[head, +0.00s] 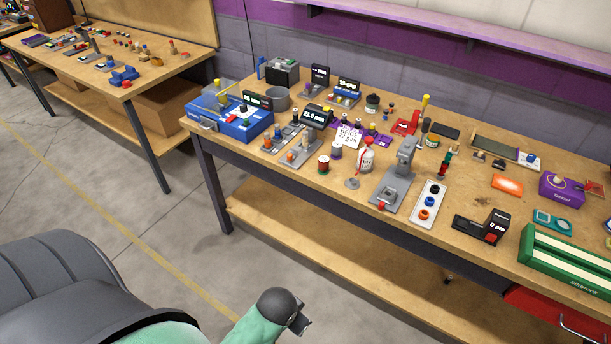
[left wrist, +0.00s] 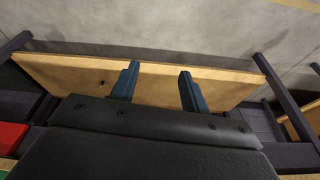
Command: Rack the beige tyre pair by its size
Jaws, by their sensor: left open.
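I cannot pick out the beige tyre pair for certain among the many small parts in the head view. A purple board (head: 378,139) with a white printed card (head: 348,136) and small upright pieces stands mid-bench. Which piece of equipment is the tyre rack is too small to tell. A black display reading about 22.0 mm (head: 317,116) stands beside the board. My left gripper (left wrist: 158,68) is open and empty in the left wrist view, its two blue fingers in front of the bench's wooden lower shelf (left wrist: 80,72). My right gripper cannot be made out in the head view.
The workbench (head: 245,152) is crowded: a blue case (head: 230,127), grey trays (head: 300,154), a white bottle (head: 366,158), a grey press (head: 404,160), a white tray (head: 429,204) and a green box (head: 565,258). A red drawer (head: 545,312) juts below the front edge. The floor is clear.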

